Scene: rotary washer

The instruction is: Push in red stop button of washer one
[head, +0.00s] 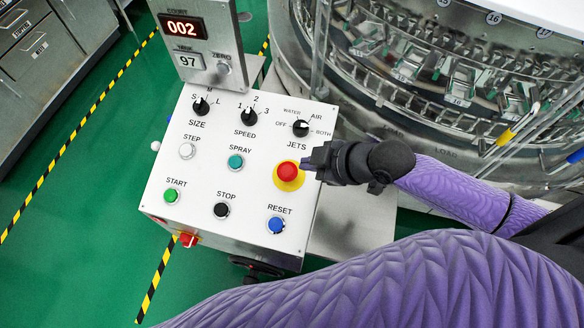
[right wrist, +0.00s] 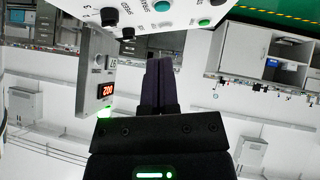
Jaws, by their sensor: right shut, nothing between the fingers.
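The red button (head: 288,171) on its yellow collar sits at the right side of the white control panel (head: 215,190), below the JETS knob. My right gripper (head: 308,162) comes in from the right. Its fingers are shut and empty, with the tips right beside the red button and over the collar's edge. I cannot tell whether they touch it or hover above. In the right wrist view the shut fingers (right wrist: 160,82) point at the panel's side of the scene; the red button does not show there. My left gripper is not in view.
A black STOP button (head: 222,210), green START button (head: 171,196) and blue RESET button (head: 276,225) lie nearby. A counter box (head: 199,40) reading 002 stands behind the panel. The washer (head: 450,90) with glassware racks fills the upper right. Green floor is free at left.

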